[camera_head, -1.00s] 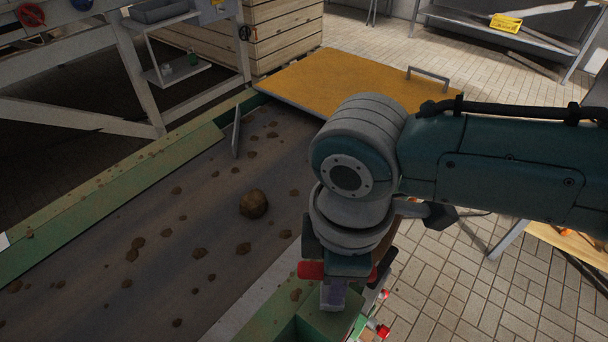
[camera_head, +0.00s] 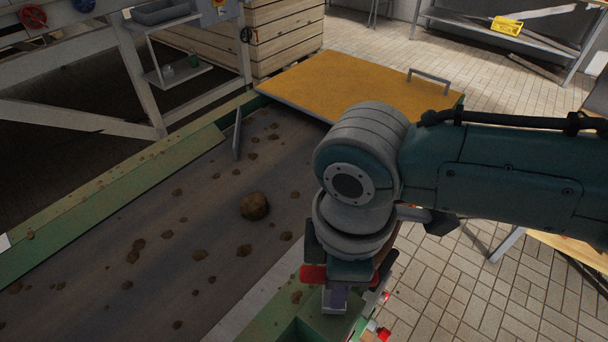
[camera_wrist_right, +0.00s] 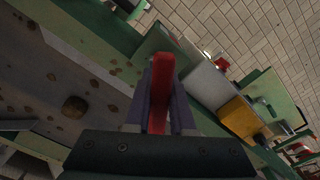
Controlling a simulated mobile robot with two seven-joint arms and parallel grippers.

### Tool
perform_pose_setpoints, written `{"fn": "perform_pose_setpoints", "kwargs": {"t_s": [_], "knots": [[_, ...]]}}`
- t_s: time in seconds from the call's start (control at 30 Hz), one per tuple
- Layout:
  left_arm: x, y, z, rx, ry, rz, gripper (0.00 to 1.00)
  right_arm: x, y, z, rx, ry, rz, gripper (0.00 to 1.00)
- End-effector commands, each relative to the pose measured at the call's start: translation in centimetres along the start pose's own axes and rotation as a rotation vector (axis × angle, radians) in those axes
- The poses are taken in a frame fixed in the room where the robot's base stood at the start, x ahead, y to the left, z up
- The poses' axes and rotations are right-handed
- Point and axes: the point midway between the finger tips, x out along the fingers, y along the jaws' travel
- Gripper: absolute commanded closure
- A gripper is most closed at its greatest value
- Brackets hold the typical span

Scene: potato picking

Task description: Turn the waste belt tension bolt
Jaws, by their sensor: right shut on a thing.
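My right gripper (camera_head: 335,300) points down over the green frame edge (camera_head: 265,326) beside the waste belt (camera_head: 110,262). In the right wrist view its two purple-grey fingers (camera_wrist_right: 160,98) are shut on a red bar-like piece (camera_wrist_right: 160,75). A red piece (camera_head: 313,274) also shows at the gripper in the head view; I cannot tell if it is the same one. I cannot make out the tension bolt; the arm and gripper cover part of the frame there. My left gripper is not in view.
Several small clods and one larger brown lump (camera_head: 254,206) lie on the belt. A yellow board (camera_head: 350,80) with a handle lies across its far end. Red knobs (camera_head: 383,334) stick out right of the frame. Tiled floor (camera_head: 480,290) is open to the right.

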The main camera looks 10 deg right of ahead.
Motion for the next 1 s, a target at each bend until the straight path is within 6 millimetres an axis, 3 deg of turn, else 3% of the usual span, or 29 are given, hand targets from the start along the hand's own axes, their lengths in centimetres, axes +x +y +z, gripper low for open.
{"fn": "perform_pose_setpoints", "kwargs": {"t_s": [0.73, 1.0], "knots": [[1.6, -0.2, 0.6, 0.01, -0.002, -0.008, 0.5, 2.0, 0.0, 0.0, 0.0, 0.0, 0.0, 1.0], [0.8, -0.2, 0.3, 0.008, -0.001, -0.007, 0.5, 1.6, -0.1, -0.1, 0.084, 0.002, -0.002, 1.0]]}}
